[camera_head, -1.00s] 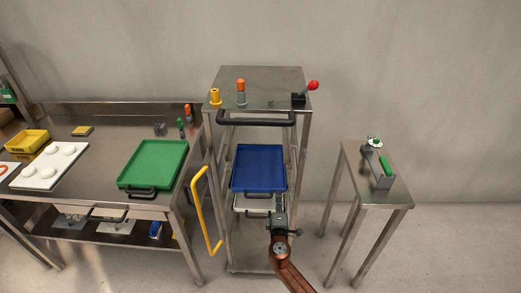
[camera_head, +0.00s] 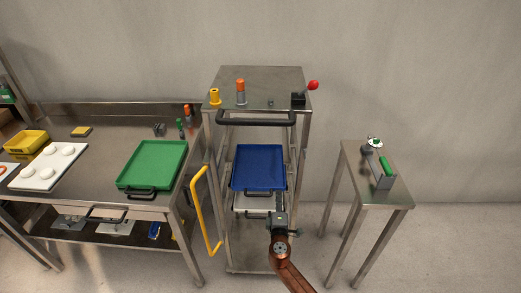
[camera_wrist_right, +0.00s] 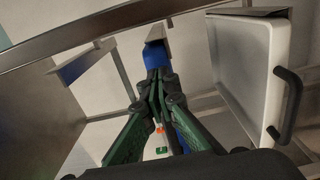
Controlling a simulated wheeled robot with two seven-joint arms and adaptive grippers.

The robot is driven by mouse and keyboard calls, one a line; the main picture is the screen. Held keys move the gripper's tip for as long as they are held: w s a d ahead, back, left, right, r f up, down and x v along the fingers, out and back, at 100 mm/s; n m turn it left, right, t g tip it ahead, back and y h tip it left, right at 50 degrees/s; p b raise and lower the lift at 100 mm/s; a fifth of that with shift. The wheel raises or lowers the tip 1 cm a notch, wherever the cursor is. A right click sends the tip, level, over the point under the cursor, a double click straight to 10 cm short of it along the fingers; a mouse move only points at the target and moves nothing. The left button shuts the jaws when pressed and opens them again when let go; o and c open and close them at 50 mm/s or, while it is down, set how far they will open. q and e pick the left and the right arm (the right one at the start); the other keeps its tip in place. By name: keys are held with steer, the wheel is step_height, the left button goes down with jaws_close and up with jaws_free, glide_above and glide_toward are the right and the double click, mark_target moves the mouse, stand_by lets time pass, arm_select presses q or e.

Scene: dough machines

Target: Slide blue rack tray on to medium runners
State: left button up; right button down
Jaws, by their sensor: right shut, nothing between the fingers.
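The blue tray (camera_head: 258,167) sits level inside the metal rack (camera_head: 305,150), below the black handle bar near the rack top. My right gripper (camera_head: 280,198) is at the rack's front, near the blue tray's front right edge. In the right wrist view the fingers (camera_wrist_right: 157,80) are closed together with nothing between them. A blue patch (camera_wrist_right: 155,54) shows just beyond the fingertips; I cannot tell whether they touch it. Individual runners cannot be made out clearly in the head view. My left gripper is out of view.
A white tray (camera_head: 252,203) lies below the blue one; a white tray with a black handle (camera_wrist_right: 246,62) shows in the right wrist view. A green tray (camera_head: 153,164) is on the left table. A yellow handle (camera_head: 199,205) stands left of the rack. A small table (camera_head: 389,202) stands right.

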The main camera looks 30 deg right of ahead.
steer(key=v, duration=0.4)
steer(key=shift+s+a, duration=0.1)
stand_by(0.3)
